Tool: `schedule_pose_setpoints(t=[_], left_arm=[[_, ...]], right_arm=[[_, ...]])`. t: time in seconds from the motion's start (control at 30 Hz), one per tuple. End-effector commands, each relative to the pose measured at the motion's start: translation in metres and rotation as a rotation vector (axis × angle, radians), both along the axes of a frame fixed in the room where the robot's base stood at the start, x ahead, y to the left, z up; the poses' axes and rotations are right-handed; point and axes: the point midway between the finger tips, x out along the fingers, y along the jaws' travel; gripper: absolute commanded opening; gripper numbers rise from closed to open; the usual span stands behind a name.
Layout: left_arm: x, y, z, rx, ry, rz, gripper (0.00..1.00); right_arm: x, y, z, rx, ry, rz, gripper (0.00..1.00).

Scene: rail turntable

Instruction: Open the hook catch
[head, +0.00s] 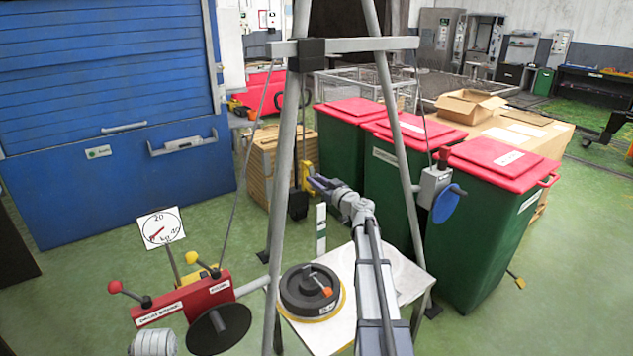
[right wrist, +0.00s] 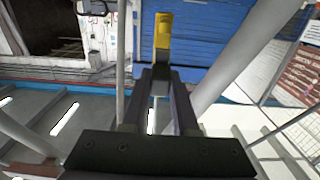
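No part that I can surely name as the hook catch shows. My right gripper (head: 320,184) reaches forward between the legs of a grey tripod frame (head: 287,150); its two fingers stand apart. In the right wrist view the fingers (right wrist: 163,80) have a narrow gap, and a yellow upright piece (right wrist: 163,30) shows just past their tips. I cannot tell whether they touch it. In the head view a yellow handle (head: 307,172) stands behind the gripper. My left gripper is out of view.
A black round housing with an orange lever (head: 310,290) sits on a white plate (head: 405,279) below my right arm. A red lever box (head: 183,300) is lower left. A grey box with a blue disc (head: 435,188) is right. Green bins with red lids (head: 490,215) stand behind.

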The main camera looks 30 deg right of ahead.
Motion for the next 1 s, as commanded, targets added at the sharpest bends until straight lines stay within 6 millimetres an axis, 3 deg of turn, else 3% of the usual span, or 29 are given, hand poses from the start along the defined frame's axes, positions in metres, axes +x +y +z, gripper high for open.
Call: schedule_pose_setpoints(t=[0.03,0.2,1.0], left_arm=[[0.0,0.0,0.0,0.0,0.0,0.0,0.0],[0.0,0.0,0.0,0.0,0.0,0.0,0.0],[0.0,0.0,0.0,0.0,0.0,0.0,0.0]], right_arm=[[-0.0001,0.0,0.0,0.0,0.0,0.0,0.18],[-0.0002,0.0001,0.0,0.0,0.0,0.0,0.0],[-0.0002,0.0001,0.0,0.0,0.0,0.0,0.0]])
